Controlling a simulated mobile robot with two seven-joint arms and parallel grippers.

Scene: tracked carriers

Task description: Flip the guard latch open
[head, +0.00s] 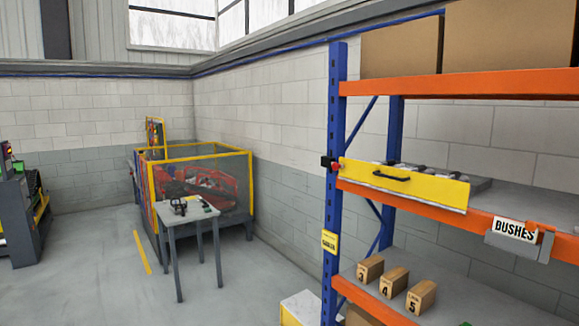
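A yellow guard panel (403,184) with a black handle (391,175) stands along the front of the middle orange shelf of the rack. A small red and black piece (329,163) sits at the panel's left end, against the blue upright; it looks like the guard latch. It is too small to tell how it is set. Neither of my grippers is in the head view.
The blue and orange rack (333,200) fills the right side. A "BUSHES" label (515,230) hangs on the middle shelf. Numbered boxes (394,282) stand on the lower shelf. A grey table (186,213) stands before a yellow-framed cage (252,200). The floor (240,290) between table and rack looks clear.

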